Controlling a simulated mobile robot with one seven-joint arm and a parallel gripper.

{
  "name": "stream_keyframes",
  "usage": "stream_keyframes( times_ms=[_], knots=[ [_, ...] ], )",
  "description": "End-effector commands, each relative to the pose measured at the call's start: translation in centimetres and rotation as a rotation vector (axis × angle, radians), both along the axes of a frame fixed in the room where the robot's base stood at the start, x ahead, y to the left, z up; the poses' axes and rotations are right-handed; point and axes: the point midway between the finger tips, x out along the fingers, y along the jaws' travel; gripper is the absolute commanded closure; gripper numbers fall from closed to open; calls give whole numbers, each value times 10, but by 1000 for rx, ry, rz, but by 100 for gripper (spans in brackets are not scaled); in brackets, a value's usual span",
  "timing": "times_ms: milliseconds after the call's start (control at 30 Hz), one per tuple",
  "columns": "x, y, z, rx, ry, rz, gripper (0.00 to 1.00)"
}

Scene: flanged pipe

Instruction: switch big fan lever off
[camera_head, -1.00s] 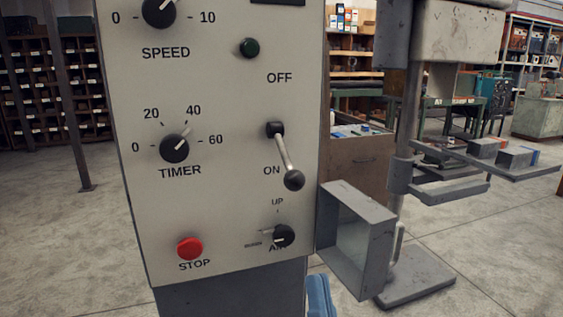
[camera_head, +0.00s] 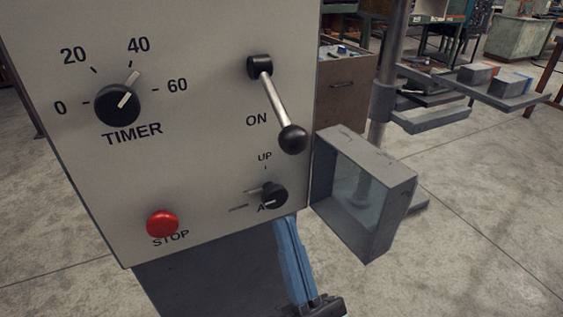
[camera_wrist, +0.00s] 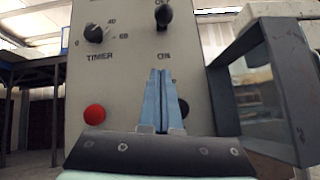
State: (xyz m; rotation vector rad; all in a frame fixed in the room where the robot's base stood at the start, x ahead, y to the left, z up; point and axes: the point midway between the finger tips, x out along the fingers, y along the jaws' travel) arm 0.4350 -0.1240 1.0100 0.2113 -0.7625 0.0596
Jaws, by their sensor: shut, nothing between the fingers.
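The lever (camera_head: 275,100) on the grey control panel (camera_head: 200,140) has a black pivot, a metal rod and a black ball knob. It points down and slightly right, beside the ON label; the OFF label is outside the head view. In the wrist view the lever (camera_wrist: 163,17) is at the top edge, above the ON label. My gripper (camera_head: 285,222) has blue fingers, shut and empty, below the lever and near the panel's lower edge. In the wrist view my gripper (camera_wrist: 161,72) points up toward the lever, apart from it.
A small black selector knob (camera_head: 272,195) sits just above my fingertips. A grey open box frame (camera_head: 365,195) projects right of the panel. The red STOP button (camera_head: 162,223) and TIMER dial (camera_head: 118,104) are to the left. A metal stand (camera_head: 385,90) is behind.

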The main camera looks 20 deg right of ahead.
Motion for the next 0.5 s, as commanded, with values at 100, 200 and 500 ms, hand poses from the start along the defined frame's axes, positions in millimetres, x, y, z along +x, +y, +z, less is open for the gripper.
stream_keyframes(
  times_ms=[100,200,500],
  knots=[
    [9,0,11,0,-3,3,100],
    [22,0,25,-2,-4,3,100],
    [68,-2,70,0,-3,2,100]
  ],
)
